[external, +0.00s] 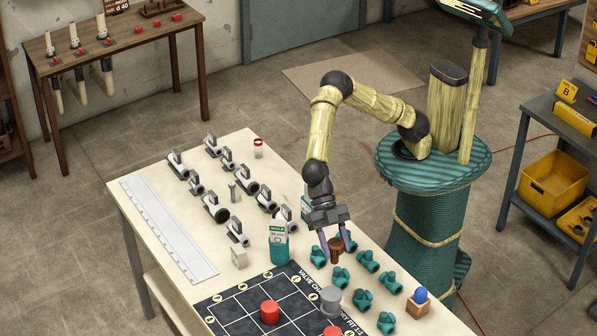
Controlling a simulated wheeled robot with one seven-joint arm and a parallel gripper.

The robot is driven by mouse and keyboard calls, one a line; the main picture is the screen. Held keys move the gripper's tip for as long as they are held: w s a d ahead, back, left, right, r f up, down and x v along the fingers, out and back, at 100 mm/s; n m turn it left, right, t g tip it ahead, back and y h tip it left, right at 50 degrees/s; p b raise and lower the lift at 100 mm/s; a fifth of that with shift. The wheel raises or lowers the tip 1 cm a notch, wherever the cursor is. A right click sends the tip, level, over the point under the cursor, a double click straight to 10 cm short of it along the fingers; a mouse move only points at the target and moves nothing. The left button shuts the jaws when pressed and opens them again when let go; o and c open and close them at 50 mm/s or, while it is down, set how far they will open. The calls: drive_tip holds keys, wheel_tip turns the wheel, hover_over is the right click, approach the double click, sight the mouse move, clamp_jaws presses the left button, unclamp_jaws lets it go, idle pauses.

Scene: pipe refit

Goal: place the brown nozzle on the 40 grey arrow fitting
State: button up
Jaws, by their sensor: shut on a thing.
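My gripper (337,246) points down over the right part of the workbench and is shut on the brown nozzle (336,250). The nozzle looks held above the teal fittings (340,277), though the exact gap below it cannot be told. Several grey fittings (215,208) with dark ends and upright grey pieces stand in rows on the left part of the bench, apart from my gripper. Which of them is the 40 arrow fitting cannot be read at this size. One grey fitting (281,219) is partly hidden behind a bottle.
A white and teal bottle (279,243) stands left of my gripper; another is partly hidden behind my wrist. A black grid mat (240,300) holds red and grey pieces. A ruler (168,230) lies along the left edge. A wooden block with a blue ball (420,297) sits at right.

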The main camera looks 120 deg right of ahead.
sight(334, 253)
wheel_tip(334, 253, down, 3)
drive_tip(key=shift+w+d+r, duration=0.1)
drive_tip(key=shift+d+r, duration=0.05)
drive_tip(key=shift+f, duration=0.2)
drive_tip(key=shift+f, duration=0.1)
wheel_tip(334, 253, down, 6)
drive_tip(key=p, duration=0.1)
drive_tip(key=shift+f, duration=0.1)
drive_tip(key=shift+f+p, duration=0.6)
drive_tip(key=shift+f, duration=1.2)
